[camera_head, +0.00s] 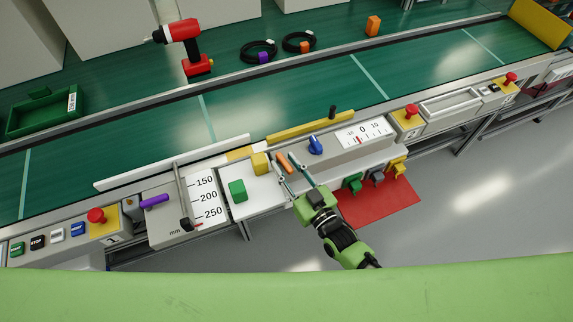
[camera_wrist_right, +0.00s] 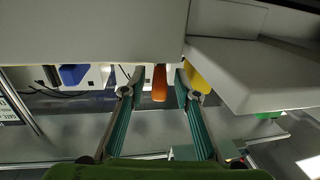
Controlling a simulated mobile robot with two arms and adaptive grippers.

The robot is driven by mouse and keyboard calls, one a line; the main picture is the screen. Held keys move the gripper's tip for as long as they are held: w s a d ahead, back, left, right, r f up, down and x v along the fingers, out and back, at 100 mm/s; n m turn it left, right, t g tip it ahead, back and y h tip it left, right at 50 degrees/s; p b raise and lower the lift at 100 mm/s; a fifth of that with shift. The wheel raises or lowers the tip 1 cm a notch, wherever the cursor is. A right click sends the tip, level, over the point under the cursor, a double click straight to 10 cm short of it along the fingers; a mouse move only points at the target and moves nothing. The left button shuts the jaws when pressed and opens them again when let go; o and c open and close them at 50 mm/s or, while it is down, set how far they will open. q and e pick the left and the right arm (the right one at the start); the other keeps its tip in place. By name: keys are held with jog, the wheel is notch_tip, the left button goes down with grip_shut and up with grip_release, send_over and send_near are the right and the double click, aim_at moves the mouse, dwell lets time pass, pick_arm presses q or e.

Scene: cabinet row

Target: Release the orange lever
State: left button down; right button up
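The orange lever (camera_head: 282,162) sticks out from the front of the light grey control box, between a yellow block and a blue knob. My right gripper (camera_head: 288,172) is at the lever with its fingers spread. In the right wrist view the orange lever (camera_wrist_right: 159,84) stands between the two fingertips of my right gripper (camera_wrist_right: 158,90). A gap shows on each side of the lever, so the fingers do not appear to grip it. The lever's base is hidden under the box edge in that view. My left gripper is not in view.
A yellow block (camera_head: 260,163) and a green block (camera_head: 238,191) sit left of the lever. A blue knob (camera_head: 316,145) is just right. Green, grey and yellow hooks hang along the front edge above a red floor mat (camera_head: 385,205). A conveyor (camera_head: 300,95) runs behind.

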jog(key=v, duration=1.2)
jog(key=s+d+f+m+g+h, duration=0.1)
jog(key=s+d+f+g+h, duration=0.2)
jog(key=f, duration=0.7)
jog(key=s+d+f+g+h, duration=0.15)
jog(key=s+d+f, duration=0.3)
jog(key=f, duration=0.45)
jog(key=s+d+f+m+g+h, duration=0.1)
jog(key=s+d+f+g+h, duration=0.2)
jog(key=f, duration=0.7)
jog(key=s+d+f+g, duration=0.2)
jog(key=s+f, duration=0.1)
jog(key=s, duration=0.4)
jog(key=s+d+f+m+g+h, duration=0.1)
jog(key=s+f, duration=0.3)
jog(key=s, duration=0.4)
jog(key=s+d+f+g, duration=0.2)
jog(key=s+f+g, duration=0.2)
jog(key=s, duration=0.3)
jog(key=shift+s+d+m, duration=0.3)
jog(key=shift+d, duration=0.1)
